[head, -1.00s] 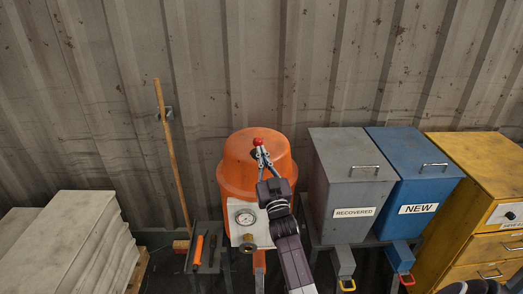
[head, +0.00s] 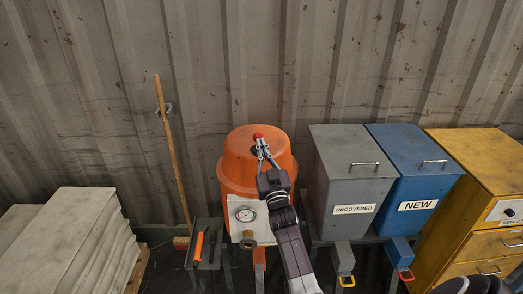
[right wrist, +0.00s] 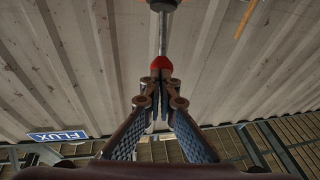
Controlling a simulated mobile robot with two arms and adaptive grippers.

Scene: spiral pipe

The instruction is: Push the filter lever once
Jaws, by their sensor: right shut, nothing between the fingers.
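The orange filter drum (head: 238,172) stands against the corrugated wall, with a round gauge (head: 246,214) on its front plate. The filter lever's red knob (head: 258,135) shows over the drum's top. In the right wrist view the red knob (right wrist: 161,65) sits on the end of a grey lever rod (right wrist: 163,35). My right gripper (head: 262,147) is shut and empty, reaching up in front of the drum. In the right wrist view its fingertips (right wrist: 160,82) are right at the knob and appear to touch it. My left gripper is not in view.
A grey RECOVERED bin (head: 343,180) and a blue NEW bin (head: 410,165) stand right of the drum. A yellow drawer cabinet (head: 475,170) is farther right. A small stand (head: 208,264) with tools, a wooden pole (head: 172,150) and stacked pale slabs (head: 72,235) are left.

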